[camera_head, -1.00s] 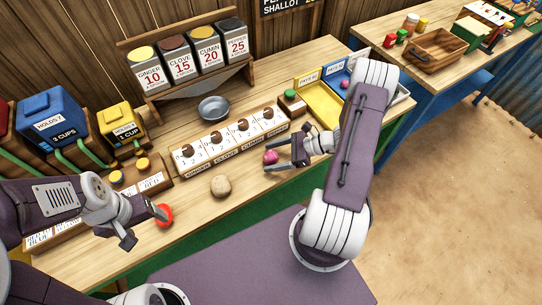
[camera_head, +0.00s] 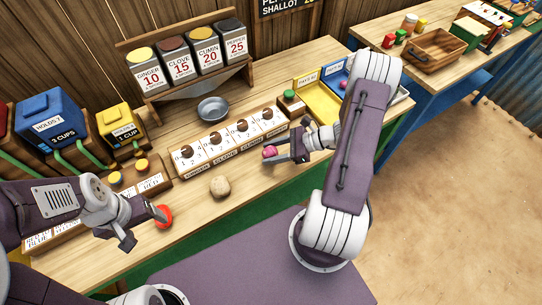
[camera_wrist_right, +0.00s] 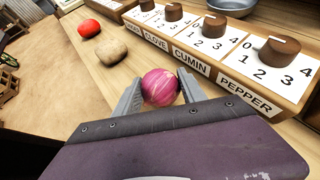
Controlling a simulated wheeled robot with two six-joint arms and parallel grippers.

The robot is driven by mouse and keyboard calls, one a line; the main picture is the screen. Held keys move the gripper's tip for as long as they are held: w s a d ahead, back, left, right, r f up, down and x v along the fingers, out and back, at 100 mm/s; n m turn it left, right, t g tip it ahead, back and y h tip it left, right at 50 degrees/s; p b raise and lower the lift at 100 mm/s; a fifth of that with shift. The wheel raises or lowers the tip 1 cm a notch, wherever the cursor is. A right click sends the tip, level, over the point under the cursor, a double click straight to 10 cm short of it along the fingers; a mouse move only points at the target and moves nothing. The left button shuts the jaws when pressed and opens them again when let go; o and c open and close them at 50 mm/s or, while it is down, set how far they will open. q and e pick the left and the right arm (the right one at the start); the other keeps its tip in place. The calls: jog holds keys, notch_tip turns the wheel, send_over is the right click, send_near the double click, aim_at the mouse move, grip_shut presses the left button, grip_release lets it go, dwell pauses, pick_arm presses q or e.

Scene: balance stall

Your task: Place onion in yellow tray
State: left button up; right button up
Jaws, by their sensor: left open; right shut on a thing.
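The onion (camera_head: 269,151) is a round, pink-purple striped ball, held between the fingertips of my right gripper (camera_head: 285,152). It also shows between the two fingers in the right wrist view (camera_wrist_right: 160,87), with my right gripper (camera_wrist_right: 161,90) shut on it. The yellow tray (camera_head: 323,108) stands to the right of the onion, at the right end of the counter, partly hidden by my right arm. My left gripper (camera_head: 143,224) is open near a red round item (camera_head: 163,216) on the counter.
A tan, potato-like item (camera_head: 220,186) lies on the counter between the grippers. A dial panel (camera_head: 232,138) stands behind it, with a grey bowl (camera_head: 212,109) beyond. A blue tray (camera_head: 336,82) adjoins the yellow one. A small green-topped block (camera_head: 290,97) stands left of the yellow tray.

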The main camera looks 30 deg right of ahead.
jog(key=s+d+r, duration=0.5)
jog(key=s+r, duration=0.3)
jog(key=s, duration=0.2)
jog(key=shift+s+d, duration=0.2)
